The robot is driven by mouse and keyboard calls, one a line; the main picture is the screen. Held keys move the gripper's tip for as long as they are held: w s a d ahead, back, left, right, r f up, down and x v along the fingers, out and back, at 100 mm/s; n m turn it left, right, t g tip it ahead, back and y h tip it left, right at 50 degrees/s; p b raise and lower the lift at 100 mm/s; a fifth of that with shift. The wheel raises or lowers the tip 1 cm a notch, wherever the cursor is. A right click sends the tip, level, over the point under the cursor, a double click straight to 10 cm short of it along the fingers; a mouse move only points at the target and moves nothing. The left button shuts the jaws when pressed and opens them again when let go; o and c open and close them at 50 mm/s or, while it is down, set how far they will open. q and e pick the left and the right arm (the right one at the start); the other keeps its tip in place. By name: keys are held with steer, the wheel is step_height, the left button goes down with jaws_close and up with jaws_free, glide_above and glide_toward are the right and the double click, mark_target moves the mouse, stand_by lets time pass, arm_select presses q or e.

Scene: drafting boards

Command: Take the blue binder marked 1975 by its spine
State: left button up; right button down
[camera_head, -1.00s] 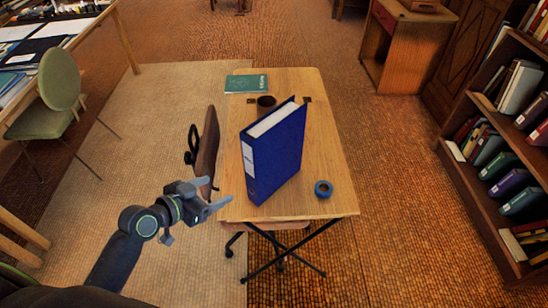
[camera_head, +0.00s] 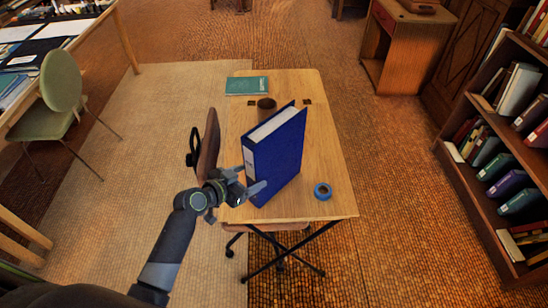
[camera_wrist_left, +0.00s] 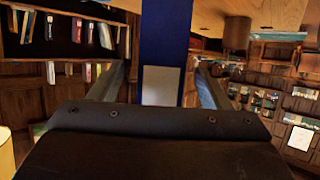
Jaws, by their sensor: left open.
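The blue binder (camera_head: 278,150) stands upright on the small wooden desk (camera_head: 325,165), its spine turned towards my left arm. In the left wrist view the blue spine (camera_wrist_left: 166,30) and its pale label (camera_wrist_left: 161,86) show between the fingers; no 1975 marking is readable. My left gripper (camera_head: 252,181) is open at the lower part of the spine, one finger overlapping the binder's near side in the head view. In the left wrist view the left gripper (camera_wrist_left: 162,72) has a finger on each side of the spine, with gaps. My right gripper is not in view.
A blue tape roll (camera_head: 323,190) lies right of the binder. A dark cup (camera_head: 266,104) and a green book (camera_head: 247,86) are behind it. A brown chair back (camera_head: 208,145) stands close to my left gripper. The desk's right side is mostly clear.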

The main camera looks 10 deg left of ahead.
mark_target(276, 157)
arm_select(q)
steer(key=shift+w+d, duration=0.25)
steer(key=shift+w, duration=0.2)
steer(key=shift+p+x, duration=0.65)
steer(key=shift+x, duration=1.45)
steer(key=shift+f, duration=0.15)
steer(key=c, duration=1.4)
jaws_close()
